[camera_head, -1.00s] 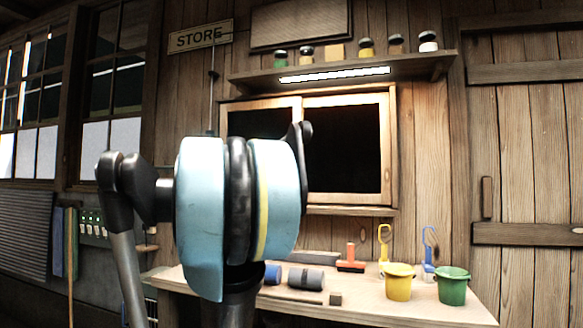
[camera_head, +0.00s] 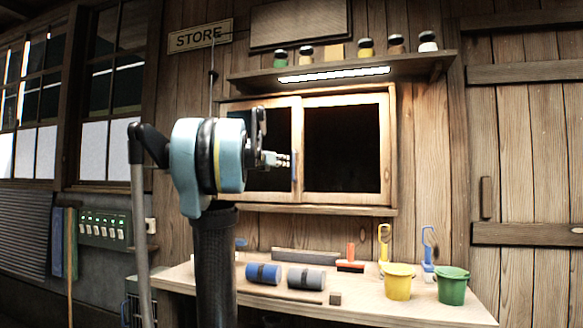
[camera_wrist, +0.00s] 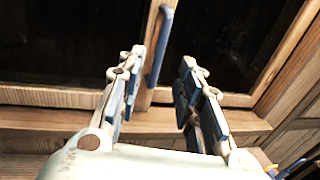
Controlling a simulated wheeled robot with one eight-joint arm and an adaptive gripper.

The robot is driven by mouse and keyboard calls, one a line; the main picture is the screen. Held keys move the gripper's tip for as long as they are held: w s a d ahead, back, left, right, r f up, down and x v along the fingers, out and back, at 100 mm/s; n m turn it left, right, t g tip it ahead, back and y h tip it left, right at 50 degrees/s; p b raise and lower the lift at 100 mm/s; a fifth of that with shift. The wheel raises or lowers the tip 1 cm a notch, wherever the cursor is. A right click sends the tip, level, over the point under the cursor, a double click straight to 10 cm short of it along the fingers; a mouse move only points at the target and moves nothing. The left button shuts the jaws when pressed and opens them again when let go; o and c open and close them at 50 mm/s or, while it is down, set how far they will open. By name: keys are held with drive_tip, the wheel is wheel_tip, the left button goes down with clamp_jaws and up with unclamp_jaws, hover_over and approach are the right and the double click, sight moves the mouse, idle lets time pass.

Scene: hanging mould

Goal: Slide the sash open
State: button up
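The sash window has a light wood frame and two dark panes. Its right sash (camera_head: 342,195) and left pane (camera_head: 268,122) show in the head view, and the left part is partly hidden by my arm. A slim blue upright handle (camera_wrist: 160,45) sits on the stile between the panes; it also shows in the head view (camera_head: 294,172). My gripper (camera_wrist: 161,68) is open and empty, with its two fingers apart. In the wrist view the handle appears between the fingertips; I cannot tell whether they touch it. In the head view my gripper (camera_head: 282,160) points right, close to the handle.
A lit shelf (camera_head: 430,66) with several jars hangs above the window, and a sill (camera_head: 345,210) runs below it. The bench (camera_head: 390,308) holds blue and grey rolls, a yellow bucket (camera_head: 398,283) and a green bucket (camera_head: 453,286).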

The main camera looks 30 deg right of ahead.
hover_over(293, 177)
drive_tip(key=shift+w+d, duration=0.3)
drive_tip(key=shift+w, duration=0.1)
drive_tip(key=shift+c, duration=0.6)
clamp_jaws()
